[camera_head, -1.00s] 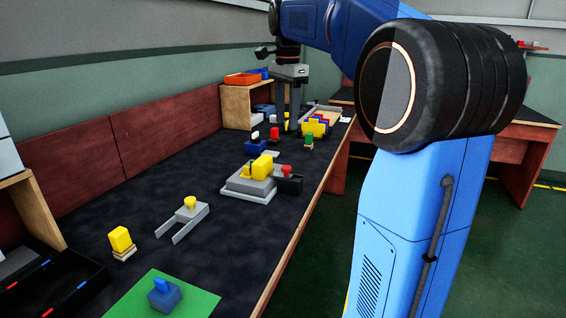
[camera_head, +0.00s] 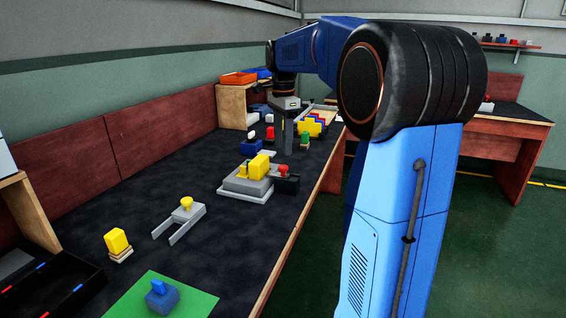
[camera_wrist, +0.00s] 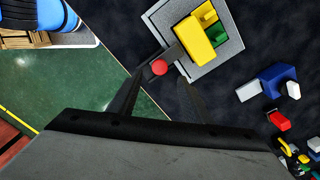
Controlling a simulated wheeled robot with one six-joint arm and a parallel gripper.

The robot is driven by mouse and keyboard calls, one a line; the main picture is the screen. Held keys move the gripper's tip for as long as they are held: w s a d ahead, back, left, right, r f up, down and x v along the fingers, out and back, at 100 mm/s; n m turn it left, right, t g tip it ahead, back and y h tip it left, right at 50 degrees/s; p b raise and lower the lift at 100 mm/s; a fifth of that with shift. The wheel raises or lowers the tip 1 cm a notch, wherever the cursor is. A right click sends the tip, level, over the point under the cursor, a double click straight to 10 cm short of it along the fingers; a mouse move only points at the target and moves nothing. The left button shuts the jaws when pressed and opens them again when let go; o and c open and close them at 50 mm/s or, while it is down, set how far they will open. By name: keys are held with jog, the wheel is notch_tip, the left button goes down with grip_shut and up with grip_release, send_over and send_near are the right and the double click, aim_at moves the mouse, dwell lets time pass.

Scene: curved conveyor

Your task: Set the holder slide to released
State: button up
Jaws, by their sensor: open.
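The holder is a stepped grey base (camera_head: 243,189) on the dark bench, with a yellow block (camera_head: 259,166) upright on it. Beside it is a dark block (camera_head: 287,185) topped by a red knob (camera_head: 282,169), which looks like the slide's handle. My gripper (camera_head: 287,146) is open and points down above the red knob. In the wrist view, the red knob (camera_wrist: 159,68) shows between the open fingertips (camera_wrist: 160,76); contact cannot be told. The yellow block (camera_wrist: 197,36) and green parts (camera_wrist: 216,32) lie just beyond it. The slide's position is partly hidden by my gripper.
A grey fork with a yellow knob (camera_head: 186,203), a yellow block on a small base (camera_head: 116,241) and a blue-handled block (camera_head: 161,295) on a green mat stand nearer. A blue block (camera_head: 252,147) and several coloured pieces stand behind. Dark bench left of the holder is clear.

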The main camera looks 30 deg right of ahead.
aim_at(283, 167)
jog(key=shift+f, duration=3.5)
